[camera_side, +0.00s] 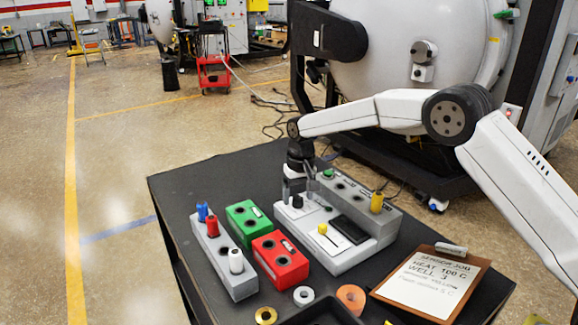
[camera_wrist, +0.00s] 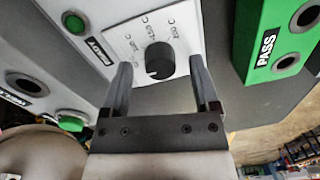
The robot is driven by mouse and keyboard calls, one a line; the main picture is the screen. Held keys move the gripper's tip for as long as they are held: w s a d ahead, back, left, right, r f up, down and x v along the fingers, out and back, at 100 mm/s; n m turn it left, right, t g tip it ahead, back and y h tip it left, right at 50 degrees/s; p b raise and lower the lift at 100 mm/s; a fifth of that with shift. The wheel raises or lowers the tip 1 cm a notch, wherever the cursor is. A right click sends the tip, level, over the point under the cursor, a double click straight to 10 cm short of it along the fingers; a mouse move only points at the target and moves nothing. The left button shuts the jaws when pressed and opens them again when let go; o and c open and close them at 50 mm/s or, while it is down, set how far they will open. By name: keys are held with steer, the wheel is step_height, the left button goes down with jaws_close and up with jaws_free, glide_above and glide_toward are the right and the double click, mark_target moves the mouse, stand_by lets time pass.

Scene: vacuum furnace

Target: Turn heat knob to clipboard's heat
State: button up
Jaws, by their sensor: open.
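The heat knob (camera_wrist: 159,60) is a round black dial on a white panel of the grey control unit (camera_side: 345,255).
A green PASS block (camera_side: 248,222), a red block (camera_side: 280,260) and a grey rack (camera_side: 224,262) with blue, red and white plugs stand left of the unit. Rings and a dark tray (camera_side: 330,311) lie in front.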

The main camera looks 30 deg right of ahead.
steer(key=shift+f, duration=0.3)
jaws_close()
steer(key=shift+m, duration=0.4)
steer(key=m, duration=0.8)
stand_by(0.5)
